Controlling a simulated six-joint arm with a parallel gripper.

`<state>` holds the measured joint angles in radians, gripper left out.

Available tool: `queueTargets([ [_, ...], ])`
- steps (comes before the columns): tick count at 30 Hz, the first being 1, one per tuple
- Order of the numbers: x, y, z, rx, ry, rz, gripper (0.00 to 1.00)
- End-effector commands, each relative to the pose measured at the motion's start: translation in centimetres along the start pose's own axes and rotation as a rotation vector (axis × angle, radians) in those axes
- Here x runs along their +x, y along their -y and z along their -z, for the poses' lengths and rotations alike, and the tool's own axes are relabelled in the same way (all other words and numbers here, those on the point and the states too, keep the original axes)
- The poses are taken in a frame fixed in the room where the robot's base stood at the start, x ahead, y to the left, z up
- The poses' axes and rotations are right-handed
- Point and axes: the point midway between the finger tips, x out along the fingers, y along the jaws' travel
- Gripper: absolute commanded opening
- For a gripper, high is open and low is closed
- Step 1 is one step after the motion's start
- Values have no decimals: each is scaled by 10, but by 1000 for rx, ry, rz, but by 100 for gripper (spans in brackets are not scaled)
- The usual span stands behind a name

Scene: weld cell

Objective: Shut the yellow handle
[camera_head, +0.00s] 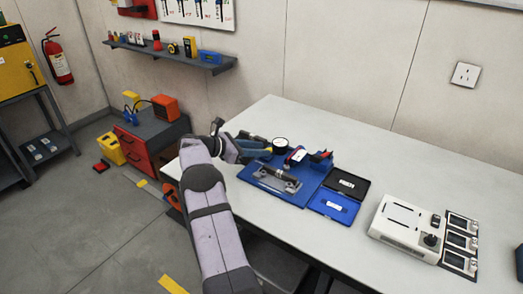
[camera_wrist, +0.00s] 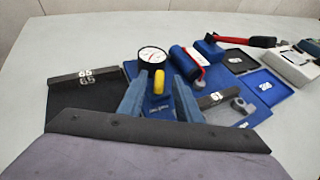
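In the wrist view, the yellow handle (camera_wrist: 158,80) stands up in the gap between the two blue fingers of my gripper (camera_wrist: 160,88), just below a round dial gauge (camera_wrist: 153,55). Space shows on both sides of the handle, so the fingers look open. I cannot tell how far ahead of the fingertips the handle is. In the head view, my gripper (camera_head: 256,149) is at the left edge of the blue fixture plate (camera_head: 262,184), close to the dial gauge (camera_head: 280,145). The handle cannot be made out clearly there.
A blue cylinder with a red part (camera_wrist: 187,62) stands right of the gauge. A dark plate marked 65 (camera_wrist: 85,74) is at the left. Black (camera_head: 347,184) and blue (camera_head: 334,205) trays lie right of the fixture. A control box (camera_head: 404,226) is farther right. The table's back is clear.

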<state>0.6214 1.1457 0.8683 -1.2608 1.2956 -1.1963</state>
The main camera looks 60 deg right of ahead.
Motion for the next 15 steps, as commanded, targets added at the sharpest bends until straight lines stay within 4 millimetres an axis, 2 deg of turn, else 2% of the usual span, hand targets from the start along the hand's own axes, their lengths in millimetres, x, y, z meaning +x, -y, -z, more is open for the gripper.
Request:
queueTargets([
  [9,-44,-1,1,1,0,-3,31],
  [15,-57,0,0,1,0,-1,31],
])
